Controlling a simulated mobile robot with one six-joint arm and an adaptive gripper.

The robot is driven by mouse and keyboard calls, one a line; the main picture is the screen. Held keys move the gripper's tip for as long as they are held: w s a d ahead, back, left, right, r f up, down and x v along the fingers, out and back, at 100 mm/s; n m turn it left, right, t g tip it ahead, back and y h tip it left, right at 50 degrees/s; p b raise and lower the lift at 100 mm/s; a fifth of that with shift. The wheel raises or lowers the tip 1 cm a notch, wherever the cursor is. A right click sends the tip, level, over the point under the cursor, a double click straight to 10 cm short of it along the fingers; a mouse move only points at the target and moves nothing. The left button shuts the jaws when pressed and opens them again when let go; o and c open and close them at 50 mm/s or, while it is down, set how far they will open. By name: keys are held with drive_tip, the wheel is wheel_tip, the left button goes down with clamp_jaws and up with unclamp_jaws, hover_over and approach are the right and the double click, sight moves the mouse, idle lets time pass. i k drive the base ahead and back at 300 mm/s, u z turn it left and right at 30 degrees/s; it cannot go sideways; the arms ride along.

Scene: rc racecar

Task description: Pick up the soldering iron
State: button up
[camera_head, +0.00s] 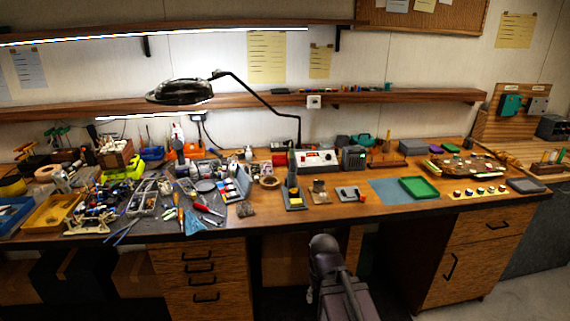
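A small stand (295,203) with a yellow sponge sits near the front edge of the bench, right of the middle. A slim dark upright piece (291,168) rises from it and looks like the soldering iron in its holder; it is too small to tell its exact shape. A white soldering station (316,160) with a red display stands just behind it. My arm shows at the bottom centre, in front of the bench and below its top. My gripper is not visible, so I cannot see its fingers.
Small holders (350,194) stand right of the iron stand. Tools and parts crowd the left, including a red-handled tool (207,209). A lamp (180,91) overhangs the bench. Bare wood shows along the front.

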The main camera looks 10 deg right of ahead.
sight(291, 169)
drive_tip(key=z, duration=0.05)
drive_tip(key=i, duration=1)
drive_tip(key=u, duration=0.05)
